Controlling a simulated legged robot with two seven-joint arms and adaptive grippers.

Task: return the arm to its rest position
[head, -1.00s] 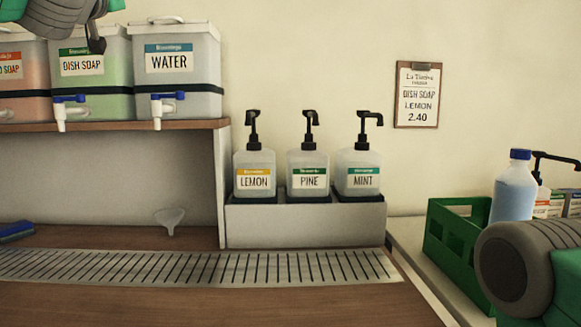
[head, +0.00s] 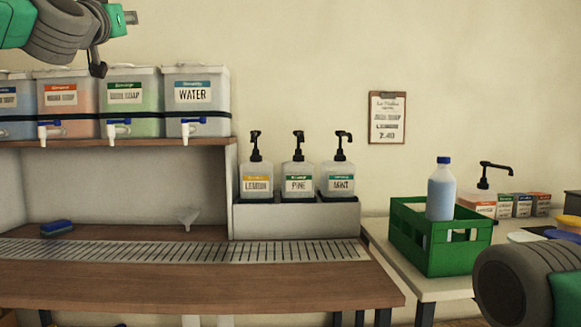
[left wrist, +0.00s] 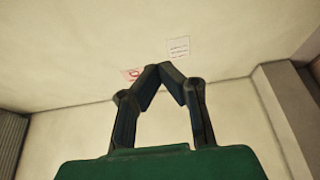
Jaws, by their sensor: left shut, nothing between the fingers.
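My left arm comes in at the top left of the head view, above the row of drums. My left gripper (head: 97,67) hangs in front of the wall, just over the drums, with no object in it. In the left wrist view the left gripper's fingers (left wrist: 163,70) meet at their tips, shut and empty, with ceiling and wall behind them. A grey and green part of my right arm shows at the lower right of the head view. The right gripper is out of view.
Drums, including a WATER drum (head: 197,110), stand on a shelf (head: 120,143) below the left gripper. Pump bottles (head: 298,182) stand in a grey holder (head: 296,222). A green crate (head: 425,250) holds a blue bottle (head: 441,190). A clipboard (head: 387,117) hangs on bare wall.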

